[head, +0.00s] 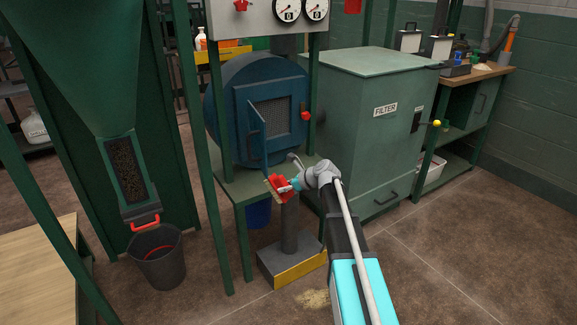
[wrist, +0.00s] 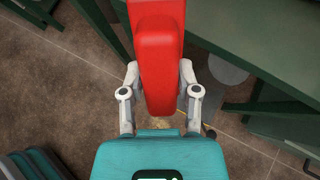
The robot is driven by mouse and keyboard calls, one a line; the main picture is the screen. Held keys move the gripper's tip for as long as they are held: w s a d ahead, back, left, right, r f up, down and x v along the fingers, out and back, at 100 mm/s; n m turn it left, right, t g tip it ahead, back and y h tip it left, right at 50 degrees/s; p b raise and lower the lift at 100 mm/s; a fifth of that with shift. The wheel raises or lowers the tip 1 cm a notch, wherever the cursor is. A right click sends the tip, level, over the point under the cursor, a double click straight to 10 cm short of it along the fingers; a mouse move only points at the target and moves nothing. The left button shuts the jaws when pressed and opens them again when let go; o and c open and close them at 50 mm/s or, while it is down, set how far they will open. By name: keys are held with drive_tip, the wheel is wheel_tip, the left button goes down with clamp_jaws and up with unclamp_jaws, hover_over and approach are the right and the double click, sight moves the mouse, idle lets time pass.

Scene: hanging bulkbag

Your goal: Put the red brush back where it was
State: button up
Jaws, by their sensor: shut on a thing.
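My gripper (head: 292,186) is shut on the red brush (head: 279,183) and holds it at the front edge of the green stand (head: 240,184), below the blue drum housing (head: 229,112). In the wrist view the red brush (wrist: 158,55) lies between the two fingers of my gripper (wrist: 158,78), its long red body pointing away from the palm. I cannot tell whether the brush touches the stand.
The drum's small door (head: 256,135) stands open above the brush. A grey pedestal with a yellow-fronted base (head: 300,268) stands below, with spilled powder (head: 313,299) on the floor. The filter cabinet (head: 372,130) is right; a dark bucket (head: 158,262) stands left under the hopper.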

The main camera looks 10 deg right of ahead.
drive_tip(key=s+d+f+n+g+h, duration=0.4)
drive_tip(key=s+f+n+g+h, duration=0.3)
drive_tip(key=s, duration=0.4)
drive_tip(key=shift+s+d+f+n+g+h+b, duration=0.3)
drive_tip(key=shift+f+n+h, duration=0.25)
drive_tip(key=shift+f, duration=0.3)
